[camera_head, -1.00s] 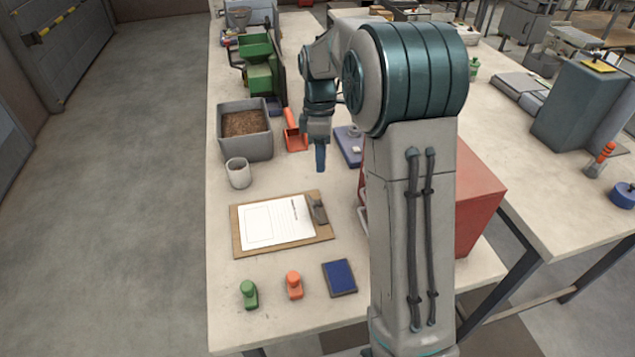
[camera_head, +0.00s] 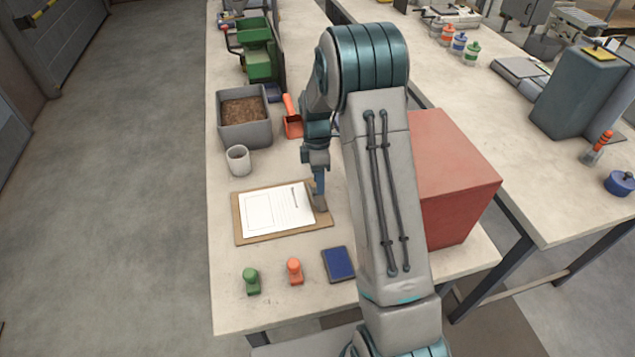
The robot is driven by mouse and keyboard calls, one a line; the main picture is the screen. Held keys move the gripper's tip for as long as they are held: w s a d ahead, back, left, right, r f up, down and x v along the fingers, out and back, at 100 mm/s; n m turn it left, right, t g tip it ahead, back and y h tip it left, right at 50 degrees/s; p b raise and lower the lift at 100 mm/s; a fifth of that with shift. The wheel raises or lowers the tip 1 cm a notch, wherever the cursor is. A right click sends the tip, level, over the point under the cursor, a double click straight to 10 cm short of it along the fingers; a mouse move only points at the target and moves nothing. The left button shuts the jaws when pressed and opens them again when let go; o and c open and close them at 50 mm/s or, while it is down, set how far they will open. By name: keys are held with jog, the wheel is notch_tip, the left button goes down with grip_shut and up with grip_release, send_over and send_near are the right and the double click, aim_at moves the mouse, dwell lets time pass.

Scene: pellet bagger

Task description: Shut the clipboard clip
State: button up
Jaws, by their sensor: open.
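The clipboard (camera_head: 240,227) is brown and lies flat on the table with a white sheet (camera_head: 278,208) on it. Its clip (camera_head: 321,203) is a grey-brown piece at the right end, partly hidden by my gripper. Whether the clip is raised or flat is hard to tell. My gripper (camera_head: 319,192) points down right at the clip, its fingertips at or just above it. I cannot tell whether they touch. The gripper is open, with nothing seen between the fingers.
A grey cup (camera_head: 238,160) and a grey bin of pellets (camera_head: 245,125) stand behind the clipboard. A green stamp (camera_head: 251,281), an orange stamp (camera_head: 295,270) and a blue pad (camera_head: 339,264) lie in front. A red box (camera_head: 452,180) stands right of my arm.

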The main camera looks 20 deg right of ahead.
jog(key=shift+x, duration=1.05)
